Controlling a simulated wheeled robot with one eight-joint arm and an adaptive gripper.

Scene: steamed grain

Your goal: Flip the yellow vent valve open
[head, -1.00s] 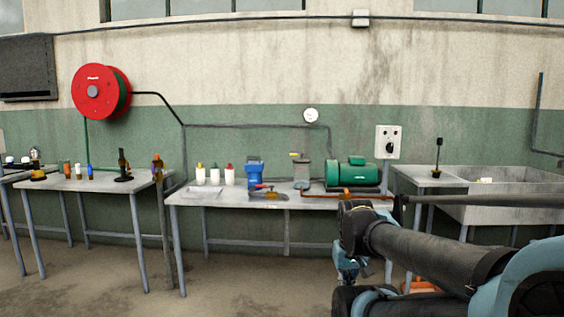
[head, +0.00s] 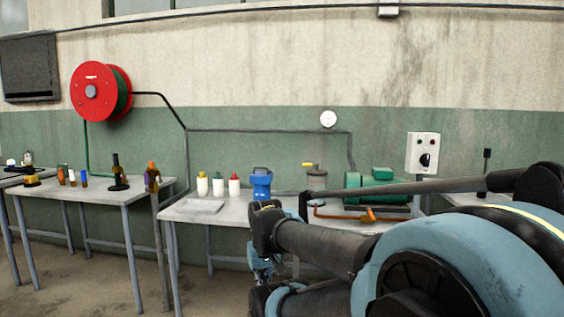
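The small yellow vent valve handle (head: 308,164) sits on top of a grey canister (head: 316,180) on the middle metal table, below a round wall gauge. The handle lies roughly level and points left. My gripper (head: 262,272) is low in front of the table, at the end of my folded arm, left of and nearer than the valve. It is apart from the valve. Its fingers are small and partly hidden by my arm, so I cannot tell whether they are open or shut.
A blue device (head: 261,184) and several white bottles (head: 218,185) stand left of the canister. A green motor (head: 378,186) stands right of it, behind an orange-handled pipe (head: 368,215). My arm hides the table's right part.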

